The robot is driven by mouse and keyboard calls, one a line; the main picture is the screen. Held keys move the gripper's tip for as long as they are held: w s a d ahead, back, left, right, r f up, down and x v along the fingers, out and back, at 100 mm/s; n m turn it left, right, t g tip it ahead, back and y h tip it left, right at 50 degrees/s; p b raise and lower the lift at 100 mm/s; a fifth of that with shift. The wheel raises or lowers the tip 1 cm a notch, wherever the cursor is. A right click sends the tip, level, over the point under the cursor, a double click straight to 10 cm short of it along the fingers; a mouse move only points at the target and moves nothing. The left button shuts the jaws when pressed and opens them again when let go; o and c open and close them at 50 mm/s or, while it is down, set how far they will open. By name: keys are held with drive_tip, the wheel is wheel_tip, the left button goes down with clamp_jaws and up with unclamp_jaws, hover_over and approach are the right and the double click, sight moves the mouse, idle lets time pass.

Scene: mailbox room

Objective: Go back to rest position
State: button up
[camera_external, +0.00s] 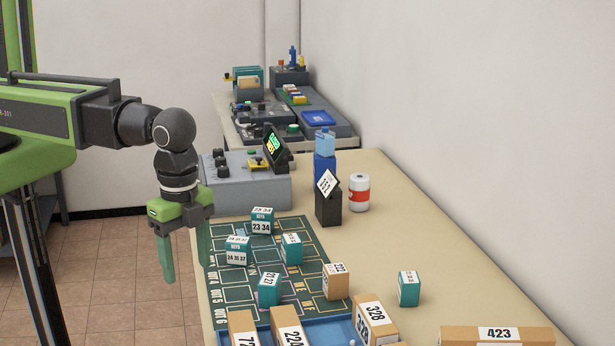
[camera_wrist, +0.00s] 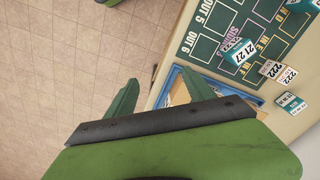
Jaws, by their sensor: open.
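My gripper (camera_external: 184,262) hangs at the left edge of the table, over the tiled floor, with its green fingers pointing down. It is open and nothing is between the fingers. In the wrist view my gripper (camera_wrist: 178,98) shows the two fingers spread apart, with floor and the table's edge beneath. My arm reaches in from the left of the external view.
The table (camera_external: 440,275) holds a dark green marked mat (camera_external: 222,290) with several teal boxes (camera_external: 262,221). A blue tray (camera_external: 318,331) with brown boxes (camera_external: 375,320) is at the front. A grey control box (camera_external: 250,190) stands behind. Floor (camera_external: 110,270) lies left.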

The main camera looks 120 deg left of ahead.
drive_tip(key=s+d+n, duration=0.2)
drive_tip(key=s+d, duration=0.3)
drive_tip(key=s, duration=0.1)
drive_tip(key=shift+d, duration=0.2)
drive_tip(key=shift+w+f, duration=0.1)
drive_tip(key=shift+f, duration=0.05)
wheel_tip(320, 180, down, 4)
drive_tip(key=b, duration=0.4)
